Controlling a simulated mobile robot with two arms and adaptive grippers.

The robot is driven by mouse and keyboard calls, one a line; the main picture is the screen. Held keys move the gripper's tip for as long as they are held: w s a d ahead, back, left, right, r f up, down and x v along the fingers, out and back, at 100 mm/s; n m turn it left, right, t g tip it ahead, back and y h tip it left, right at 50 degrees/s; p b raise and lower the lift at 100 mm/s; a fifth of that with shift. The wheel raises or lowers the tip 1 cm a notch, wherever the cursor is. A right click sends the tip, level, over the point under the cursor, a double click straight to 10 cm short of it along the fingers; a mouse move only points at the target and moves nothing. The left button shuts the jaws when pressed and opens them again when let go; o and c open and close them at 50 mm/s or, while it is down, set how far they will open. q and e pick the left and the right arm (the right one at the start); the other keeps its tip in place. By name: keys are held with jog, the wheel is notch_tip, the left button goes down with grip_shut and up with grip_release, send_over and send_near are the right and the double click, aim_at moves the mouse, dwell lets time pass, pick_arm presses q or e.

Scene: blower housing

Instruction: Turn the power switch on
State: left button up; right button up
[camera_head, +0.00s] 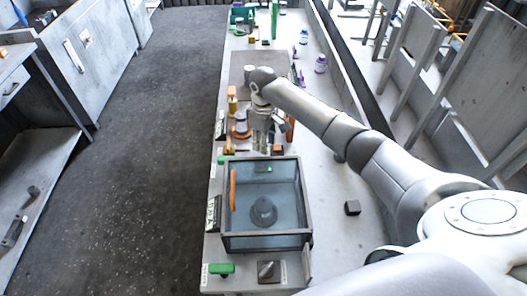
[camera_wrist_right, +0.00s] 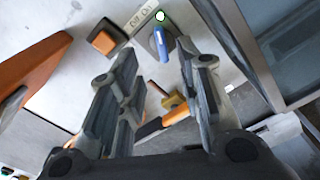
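In the right wrist view, a small switch with a blue lever (camera_wrist_right: 161,48) sits on a grey base, with a lit greenish-white lamp at its end. A white label (camera_wrist_right: 140,19), apparently reading "Off" and "On", is beside it. My right gripper (camera_wrist_right: 155,58) is open and empty; its two dark fingers point toward the switch, which appears between and beyond the fingertips. Contact cannot be told. In the head view, my right gripper (camera_head: 263,140) is low over the bench, just behind the clear box, and the switch cannot be made out there. My left gripper is not in view.
The clear dark-framed box (camera_head: 236,242) stands on the long bench (camera_head: 345,240) directly in front of the right gripper. An orange-topped block (camera_wrist_right: 103,42) is beside the switch. A small dark block (camera_head: 352,208) lies on the bench's right side, with bare surface around it.

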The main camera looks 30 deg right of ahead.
jog(key=shift+r, duration=1.6)
